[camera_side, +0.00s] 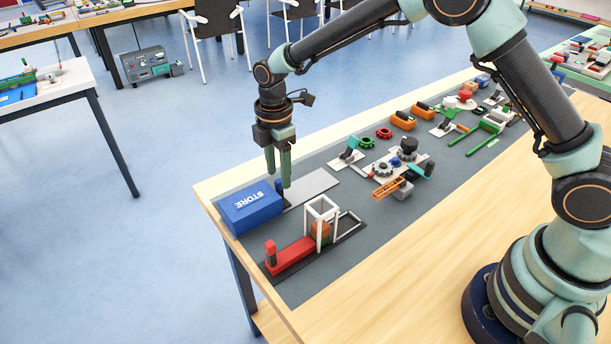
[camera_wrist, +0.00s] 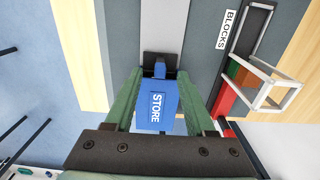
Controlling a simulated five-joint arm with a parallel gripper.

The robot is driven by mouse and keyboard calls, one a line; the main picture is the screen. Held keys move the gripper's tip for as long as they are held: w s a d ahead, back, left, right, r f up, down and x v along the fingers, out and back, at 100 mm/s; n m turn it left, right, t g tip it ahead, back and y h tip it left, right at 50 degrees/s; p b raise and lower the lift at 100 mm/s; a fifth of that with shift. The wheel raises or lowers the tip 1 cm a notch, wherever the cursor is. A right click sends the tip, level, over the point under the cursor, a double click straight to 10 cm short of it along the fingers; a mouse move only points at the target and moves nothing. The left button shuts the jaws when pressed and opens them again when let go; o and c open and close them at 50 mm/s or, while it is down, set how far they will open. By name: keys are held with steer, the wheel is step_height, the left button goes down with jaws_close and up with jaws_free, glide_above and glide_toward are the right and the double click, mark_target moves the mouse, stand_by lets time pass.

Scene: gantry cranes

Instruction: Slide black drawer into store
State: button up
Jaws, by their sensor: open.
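The store, a blue box marked STORE (camera_side: 252,206), sits at the near left end of the grey mat. In the wrist view the store (camera_wrist: 157,105) shows between my fingers. The black drawer (camera_wrist: 161,54) lies at the end of the grey strip, with a blue upright grip (camera_wrist: 159,69) on it. In the side view the drawer is mostly hidden behind my fingers and the store. My gripper (camera_side: 279,180) is open, pointing down, its fingers on either side of the blue grip. Whether they touch it I cannot tell.
A light grey strip (camera_side: 315,186) runs back from the drawer. A teal-armed piece (camera_side: 348,153) and gears lie farther back. The table's left edge is close to the store.

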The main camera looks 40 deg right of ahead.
steer(key=shift+r, duration=2.15)
steer(key=shift+d+r, duration=0.1)
steer(key=shift+r, duration=0.2)
steer(key=s+d+r+m+t, duration=0.3)
steer(key=s+d+r+m, duration=0.55)
steer(key=r, duration=0.35)
steer(key=s+d+r+m+t, duration=0.1)
steer(key=s+d+m+t, duration=0.1)
steer(key=s+d+m, duration=0.4)
steer(key=shift+s+d+r+m+t, duration=0.3)
steer(key=shift+s+d+m, duration=0.1)
steer(key=shift+s+m, duration=1.6)
steer(key=shift+s+n, duration=0.25)
